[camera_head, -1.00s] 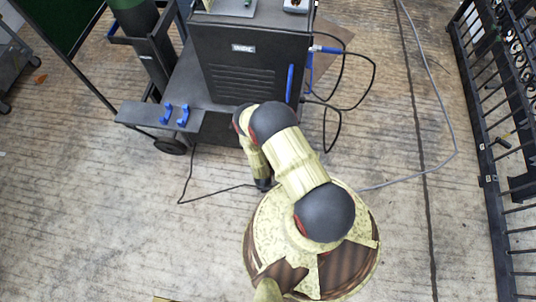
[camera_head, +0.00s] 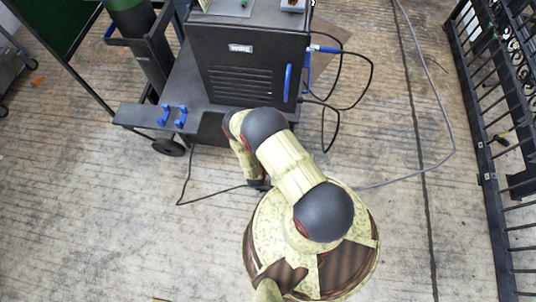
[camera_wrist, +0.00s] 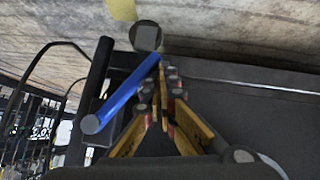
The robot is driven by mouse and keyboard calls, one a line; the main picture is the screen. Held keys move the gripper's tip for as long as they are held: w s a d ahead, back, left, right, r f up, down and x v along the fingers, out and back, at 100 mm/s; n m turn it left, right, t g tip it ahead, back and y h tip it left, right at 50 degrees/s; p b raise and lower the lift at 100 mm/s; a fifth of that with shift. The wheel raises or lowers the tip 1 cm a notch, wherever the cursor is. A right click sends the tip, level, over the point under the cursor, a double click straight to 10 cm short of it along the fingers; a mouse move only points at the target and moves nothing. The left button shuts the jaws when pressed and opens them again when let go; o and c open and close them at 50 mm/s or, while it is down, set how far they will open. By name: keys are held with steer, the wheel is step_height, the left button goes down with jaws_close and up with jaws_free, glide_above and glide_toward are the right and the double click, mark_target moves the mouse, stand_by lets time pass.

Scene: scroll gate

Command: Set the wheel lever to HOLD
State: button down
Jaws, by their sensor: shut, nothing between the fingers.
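In the wrist view a blue bar (camera_wrist: 127,94) with a grey round end slants up to a dark mount with a grey disc (camera_wrist: 146,38). It may be the wheel lever; no HOLD mark is readable. My gripper (camera_wrist: 161,68), with yellow and dark fingers, is shut and empty. Its tips are at the bar's upper end, close beside it; I cannot tell whether they touch. In the head view my arm reaches down beside the black welding cart (camera_head: 205,78), and it hides the gripper and the lever area.
A gas cylinder (camera_head: 140,45) stands behind. Cables (camera_head: 345,95) lie at the right. A black metal fence (camera_head: 492,150) runs along the right edge. The floor between is open.

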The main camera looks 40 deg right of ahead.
steer(key=shift+s+d+f, duration=0.25)
steer(key=shift+d+f, duration=0.05)
steer(key=shift+f, duration=0.2)
stand_by(0.7)
stand_by(0.3)
